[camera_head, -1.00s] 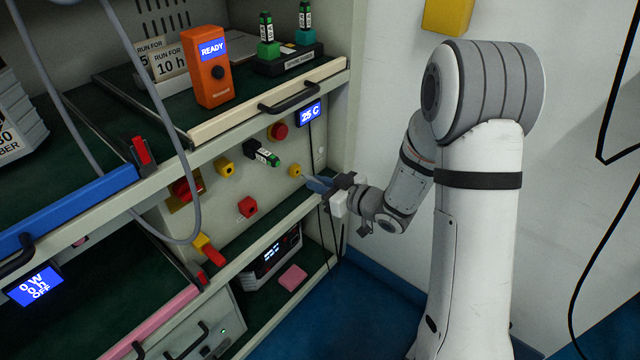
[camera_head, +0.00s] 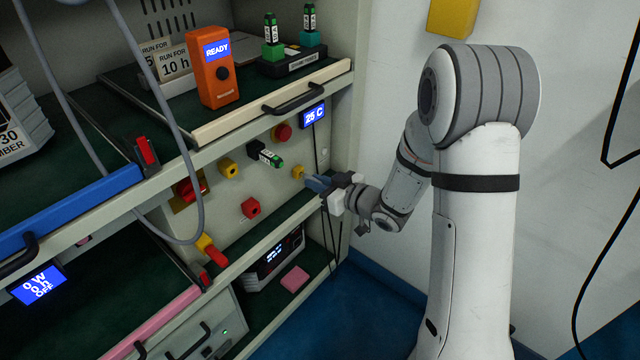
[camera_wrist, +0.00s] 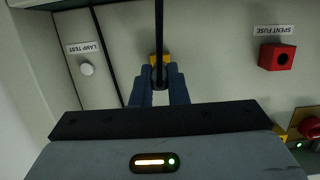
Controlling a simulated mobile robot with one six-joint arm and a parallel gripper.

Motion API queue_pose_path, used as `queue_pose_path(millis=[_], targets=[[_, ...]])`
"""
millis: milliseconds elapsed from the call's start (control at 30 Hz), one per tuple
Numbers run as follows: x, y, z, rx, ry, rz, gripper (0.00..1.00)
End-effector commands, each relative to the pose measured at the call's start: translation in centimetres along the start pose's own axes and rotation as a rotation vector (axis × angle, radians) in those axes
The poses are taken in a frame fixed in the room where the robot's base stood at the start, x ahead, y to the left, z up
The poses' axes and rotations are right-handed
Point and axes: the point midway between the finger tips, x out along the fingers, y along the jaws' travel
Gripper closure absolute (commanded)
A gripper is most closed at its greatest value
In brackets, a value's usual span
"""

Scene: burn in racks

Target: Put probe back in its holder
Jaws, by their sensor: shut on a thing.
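My gripper (camera_head: 312,182) is at the rack's front panel, right by a small yellow holder (camera_head: 298,172). In the wrist view its blue fingers (camera_wrist: 160,90) are shut on the dark, thin probe (camera_wrist: 160,72), which is mostly hidden between them. A black cable runs up from it across the picture. The yellow holder (camera_wrist: 153,60) shows just behind the fingertips, in line with the probe. I cannot tell whether the probe tip is inside the holder or just in front of it.
A red spent-fuse socket (camera_wrist: 277,57) and a white lamp-test button (camera_wrist: 87,69) flank the holder. A black-and-green fuse (camera_head: 268,157) sticks out of the panel nearby. A shelf edge with a handle (camera_head: 292,98) lies above. A powered unit (camera_head: 272,258) stands on the shelf below.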

Motion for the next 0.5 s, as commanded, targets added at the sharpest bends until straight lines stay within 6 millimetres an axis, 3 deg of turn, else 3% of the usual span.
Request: queue_pose_path(millis=[467, 500], targets=[[0.99, -0.02, -0.22, -0.001, 0.001, -0.002, 1.00], [1.03, -0.01, -0.23, 0.000, 0.001, -0.001, 0.86]])
